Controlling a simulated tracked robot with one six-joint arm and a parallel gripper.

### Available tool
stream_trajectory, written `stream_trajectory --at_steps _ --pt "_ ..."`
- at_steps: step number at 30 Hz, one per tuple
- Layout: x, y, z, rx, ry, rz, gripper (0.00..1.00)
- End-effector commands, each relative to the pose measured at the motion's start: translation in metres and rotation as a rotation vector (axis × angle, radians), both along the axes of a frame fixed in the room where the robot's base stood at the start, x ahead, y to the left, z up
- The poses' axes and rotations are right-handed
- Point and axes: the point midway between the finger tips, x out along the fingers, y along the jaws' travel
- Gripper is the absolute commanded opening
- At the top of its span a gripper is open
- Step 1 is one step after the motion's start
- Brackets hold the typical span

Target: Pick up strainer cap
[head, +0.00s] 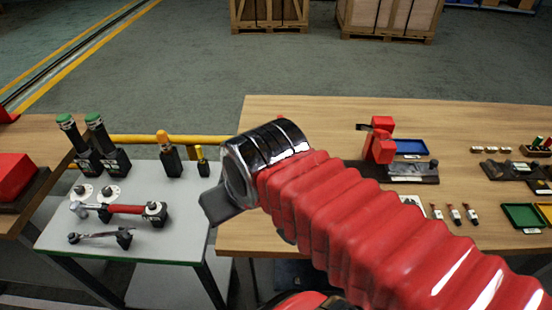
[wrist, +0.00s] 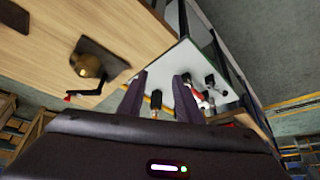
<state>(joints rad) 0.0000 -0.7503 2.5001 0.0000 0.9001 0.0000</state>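No part is clearly marked as the strainer cap. A rounded brass-coloured piece (wrist: 88,66) on a dark base, with a red-tipped lever beside it, stands on the wooden table in the wrist view; I cannot tell whether it is or carries the cap. In the head view my arm may hide it. My gripper (wrist: 162,76) shows two dark fingers spread apart with nothing held between them. The grey tool table and an orange-topped tool (wrist: 156,102) show beyond the fingers, out of their grasp. In the head view only a dark part of the gripper shows, below the chrome wrist.
The grey tool table (head: 165,235) carries a red-handled wrench (head: 125,209), a ratchet (head: 95,237), white discs and green-topped tools (head: 66,122). The wooden table (head: 300,115) holds a red vise-like block (head: 380,140), a blue tray (head: 410,147) and a green tray (head: 522,215).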

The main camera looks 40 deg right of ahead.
Motion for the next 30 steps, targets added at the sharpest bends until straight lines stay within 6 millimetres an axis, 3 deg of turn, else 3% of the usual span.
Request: stream_trajectory --at_steps 3,8,21,30 --pt "0.001 -0.001 0.001 0.001 0.002 -0.005 0.40" --pt "0.011 -0.008 0.007 0.008 0.022 -0.045 0.40" --pt "0.079 -0.073 0.035 0.063 0.150 -0.328 0.40" --pt "0.127 -0.133 0.038 0.102 0.238 -0.543 0.40"
